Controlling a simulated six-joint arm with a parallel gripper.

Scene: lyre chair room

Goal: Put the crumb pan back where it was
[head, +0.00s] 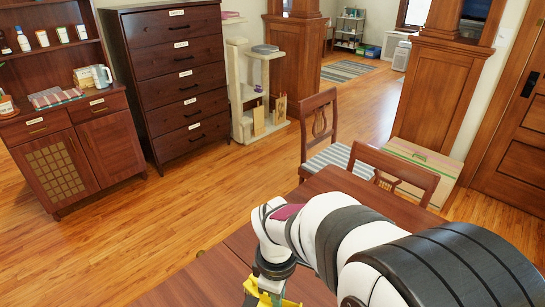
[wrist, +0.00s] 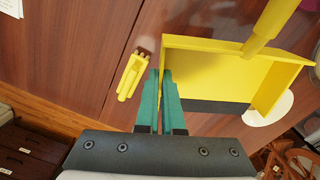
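The crumb pan (wrist: 205,75) is a yellow, shallow pan with raised walls, a dark front lip and a yellow handle reaching to the upper right in the wrist view. My gripper (wrist: 161,72) has green fingers, close together at the pan's left wall. They look shut on that wall, though the contact is partly hidden. In the head view, yellow parts (head: 264,286) show at my gripper by the bottom edge; most of the pan is out of frame. A small yellow object with a pronged end (wrist: 133,75) lies left of the fingers in the wrist view.
The brown table (head: 225,270) lies under my arm, with a white round item (wrist: 268,108) partly hidden by the pan. Two chairs (head: 320,125) (head: 397,172) stand at its far side. A cabinet (head: 75,150) and a labelled drawer chest (head: 180,80) stand beyond open floor.

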